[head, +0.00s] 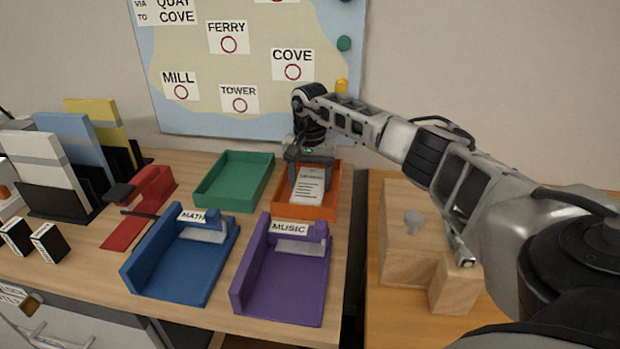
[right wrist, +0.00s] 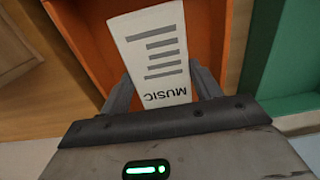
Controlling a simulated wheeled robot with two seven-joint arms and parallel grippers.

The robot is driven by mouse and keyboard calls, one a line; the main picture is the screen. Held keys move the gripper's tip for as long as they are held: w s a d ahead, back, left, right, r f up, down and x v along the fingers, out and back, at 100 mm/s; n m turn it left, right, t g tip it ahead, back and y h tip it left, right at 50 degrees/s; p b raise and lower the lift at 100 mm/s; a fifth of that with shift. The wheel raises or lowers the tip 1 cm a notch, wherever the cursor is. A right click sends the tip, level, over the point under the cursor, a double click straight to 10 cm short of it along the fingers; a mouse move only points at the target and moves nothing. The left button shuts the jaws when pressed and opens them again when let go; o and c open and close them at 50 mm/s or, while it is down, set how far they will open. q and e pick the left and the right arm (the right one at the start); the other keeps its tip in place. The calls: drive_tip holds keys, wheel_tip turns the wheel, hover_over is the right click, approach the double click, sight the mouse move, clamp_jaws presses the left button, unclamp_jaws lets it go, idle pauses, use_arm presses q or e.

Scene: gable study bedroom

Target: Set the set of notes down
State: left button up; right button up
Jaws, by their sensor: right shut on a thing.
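The set of notes (head: 309,188) is a small white sheet with dark lines. In the right wrist view its heading reads MUSIC on the notes (right wrist: 160,60). My right gripper (head: 309,168) is shut on its upper end and holds it over the orange tray (head: 334,193) at the back right of the desk. I cannot tell whether the sheet touches the tray's floor. A purple tray (head: 285,290) labelled MUSIC stands in front of the orange one. A blue tray (head: 165,275) labelled MATH is left of the purple one. My left gripper is out of view.
A green tray (head: 202,188) stands left of the orange one. A red object (head: 150,190) with a dark arm, upright folders (head: 72,143) and small dark blocks (head: 48,243) are at left. A wooden block piece (head: 410,260) stands right, across a gap. A map board (head: 250,70) hangs behind.

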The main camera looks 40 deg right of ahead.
sight(310, 184)
drive_tip(key=o, duration=1.1)
drive_tip(key=shift+o, duration=0.2)
drive_tip(key=shift+r, duration=0.25)
wheel_tip(310, 184, up, 12)
drive_tip(key=shift+f+p, duration=0.15)
drive_tip(key=shift+p, duration=0.3)
